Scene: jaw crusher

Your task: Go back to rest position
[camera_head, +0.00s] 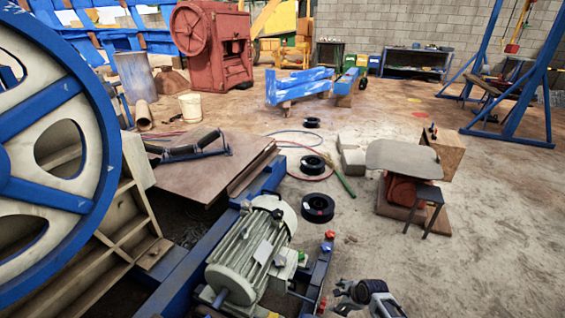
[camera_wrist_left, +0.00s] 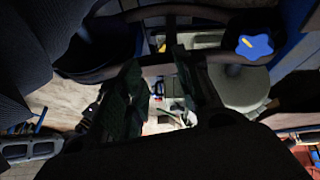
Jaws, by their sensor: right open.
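My right gripper (camera_head: 343,292) is at the bottom of the head view, just right of the grey motor. It is open, and I see nothing between its fingers. My left gripper does not show in the head view. In the left wrist view, which is dark, the fingers of my left gripper (camera_wrist_left: 162,95) stand apart with a lit gap between them, and I see nothing held. A blue star-shaped knob (camera_wrist_left: 254,46) shows at the upper right of that view.
A grey electric motor (camera_head: 245,252) sits on a blue frame with a red button (camera_head: 330,235) beside it. A large blue-rimmed wheel (camera_head: 75,205) fills the left. A stool (camera_head: 427,195) and small table (camera_head: 403,157) stand right. Floor at lower right is clear.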

